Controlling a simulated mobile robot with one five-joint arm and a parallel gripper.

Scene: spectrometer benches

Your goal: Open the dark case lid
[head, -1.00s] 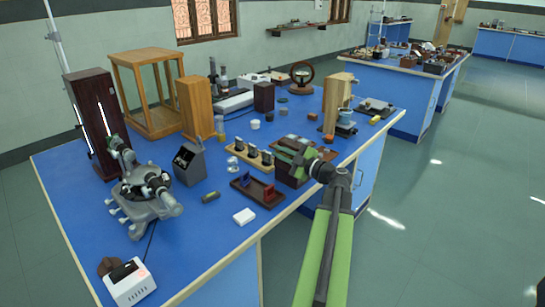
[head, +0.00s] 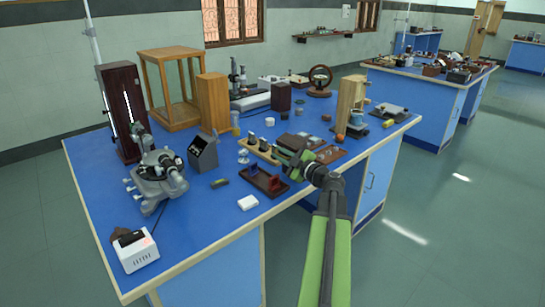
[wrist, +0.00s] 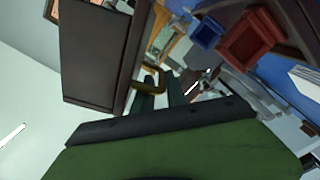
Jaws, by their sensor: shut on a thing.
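My gripper (head: 288,158) is over the front edge of the blue bench, beside the dark case (head: 330,154), which it partly hides in the head view. In the wrist view a dark brown panel, which looks like the case lid (wrist: 95,50), stands tilted up at the upper left. A brass loop handle (wrist: 152,80) shows beside that panel, at the fingertips of my gripper (wrist: 160,88). The jaws are shut on the handle, as far as I can see. How far the lid stands open is hard to tell.
A dark tray (head: 264,190) with a blue and a red block lies just left of my gripper. A wooden rack (head: 259,153) of dark pieces stands behind it. A light wooden stand (head: 349,105) is at the right.

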